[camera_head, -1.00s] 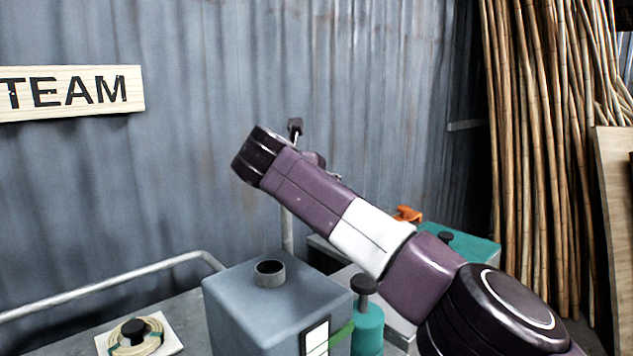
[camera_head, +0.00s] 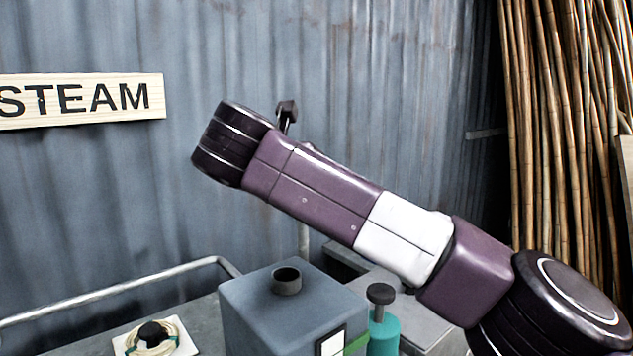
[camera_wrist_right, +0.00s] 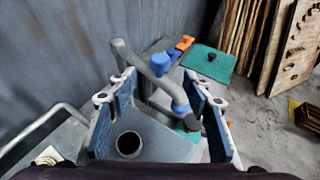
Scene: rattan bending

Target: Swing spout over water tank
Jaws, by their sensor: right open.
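The water tank (camera_head: 290,315) is a grey box with a short round filler neck (camera_head: 286,280) on top. In the right wrist view the tank top (camera_wrist_right: 160,140) and its dark round opening (camera_wrist_right: 129,144) lie below my gripper. The spout (camera_wrist_right: 150,72) is a grey pipe with a blue band near its lower end, slanting down to the right between the fingers. My right gripper (camera_wrist_right: 160,88) is open, a finger on each side of the spout; whether either touches it I cannot tell. In the head view my right arm hides most of the spout. My left gripper is out of view.
A teal bottle with a dark knob (camera_head: 381,335) stands right of the tank. A coil of cane (camera_head: 152,338) lies on a white plate at left, near a metal rail (camera_head: 120,292). A corrugated wall (camera_head: 330,60) stands behind; rattan poles (camera_head: 555,130) lean at right.

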